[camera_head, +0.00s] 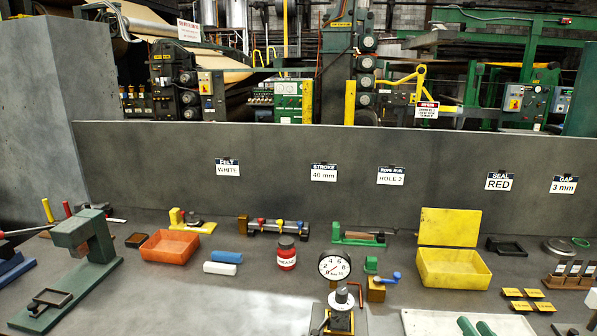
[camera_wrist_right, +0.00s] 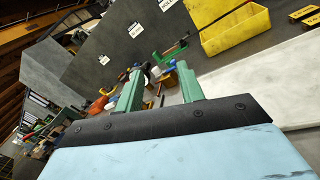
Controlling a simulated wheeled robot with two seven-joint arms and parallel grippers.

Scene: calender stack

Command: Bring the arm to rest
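My right gripper (camera_head: 476,322) shows at the bottom edge of the head view, only its two green fingertips in sight, over or near the white board (camera_head: 440,322). In the right wrist view the same gripper (camera_wrist_right: 159,72) has its two green fingers apart with nothing held between them. The bench and its items lie beyond the fingers. The rest of the right arm is out of the head view. My left gripper is not seen in either view.
A dial gauge (camera_head: 334,267) on a stand is left of the fingers. A yellow open box (camera_head: 455,268) stands behind them. Yellow labelled blocks (camera_head: 523,293) lie to the right. An orange tray (camera_head: 170,246) and green press (camera_head: 85,240) stand left. Bare bench shows at front left.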

